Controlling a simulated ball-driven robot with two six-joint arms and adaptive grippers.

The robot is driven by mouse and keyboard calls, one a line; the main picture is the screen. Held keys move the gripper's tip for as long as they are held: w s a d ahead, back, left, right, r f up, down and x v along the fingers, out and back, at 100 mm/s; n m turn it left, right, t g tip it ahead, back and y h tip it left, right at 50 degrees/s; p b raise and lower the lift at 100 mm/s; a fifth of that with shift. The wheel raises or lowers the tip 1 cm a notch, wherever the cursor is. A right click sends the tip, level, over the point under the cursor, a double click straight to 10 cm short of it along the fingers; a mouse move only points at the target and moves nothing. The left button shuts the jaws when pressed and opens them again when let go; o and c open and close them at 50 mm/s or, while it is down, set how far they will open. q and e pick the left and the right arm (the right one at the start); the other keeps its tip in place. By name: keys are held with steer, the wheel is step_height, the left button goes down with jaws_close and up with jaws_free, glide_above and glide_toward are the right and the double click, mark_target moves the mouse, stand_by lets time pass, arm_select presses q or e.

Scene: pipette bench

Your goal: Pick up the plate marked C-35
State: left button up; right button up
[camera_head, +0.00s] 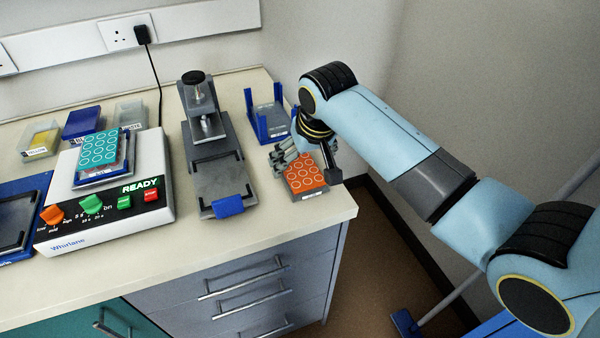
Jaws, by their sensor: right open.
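An orange plate with rings on its top (306,178) lies near the right end of the bench. A small white label is on its front edge, too small to read, so I cannot tell whether it says C-35. A teal plate with rings (99,147) sits on the shaker. My right gripper (307,166) is open, with its fingers at the left and right of the orange plate's far part. I cannot tell whether they touch it. The gripper hides the plate's far edge. My left gripper is out of view.
The shaker marked Whirlane (105,225) shows READY. A grey press-like stand (222,180) is left of the orange plate. A blue holder (268,114) stands behind. Several small boxes, one blue (83,122), are at the back left. The bench's front strip is clear.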

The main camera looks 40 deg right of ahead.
mark_target(300, 167)
steer(key=x, duration=0.4)
steer(key=shift+w+f, duration=0.25)
steer(key=c, duration=1.1)
